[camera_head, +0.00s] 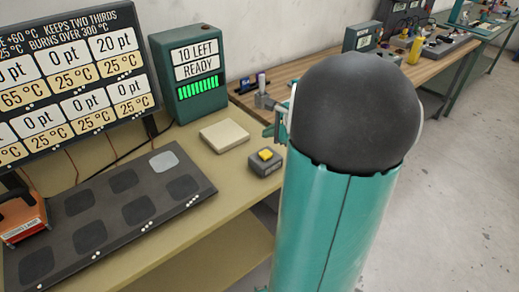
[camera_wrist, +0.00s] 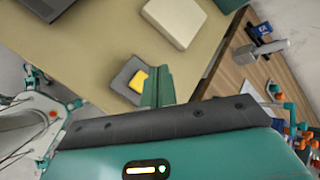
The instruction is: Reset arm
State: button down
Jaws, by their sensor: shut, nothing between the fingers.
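My gripper (camera_wrist: 157,87) shows in the wrist view as two green fingers closed together, with nothing between them. It lies in the picture just right of a grey box with a yellow button (camera_wrist: 139,79) and covers part of that box's right side. In the head view the same button box (camera_head: 265,161) sits near the bench's right edge, and my own teal arm with its dark rounded joint fills the right middle. The arm hides most of my gripper there.
A pale square block (camera_head: 224,135) lies behind the button box. A dark pad tray (camera_head: 105,214), a temperature board (camera_head: 70,75) and a green counter reading "10 LEFT READY" (camera_head: 188,75) stand left. A wooden bench (camera_head: 300,68) runs behind; grey floor (camera_head: 460,190) is clear at right.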

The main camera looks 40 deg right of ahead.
jog(key=a+r+n+g+y, duration=0.1)
jog(key=a+r+n, duration=0.2)
jog(key=a+n, duration=0.5)
jog(key=a+r+n+g, duration=0.2)
jog(key=a+n, duration=0.1)
jog(key=a, duration=0.9)
jog(key=s+a+r+n+h, duration=0.1)
jog(key=s+a+r+n, duration=0.1)
jog(key=s+a+n, duration=0.9)
jog(key=a+n, duration=0.4)
jog(key=shift+s+r+g+h, duration=0.2)
jog(key=shift+r+g+h, duration=0.1)
jog(key=shift+h, duration=0.1)
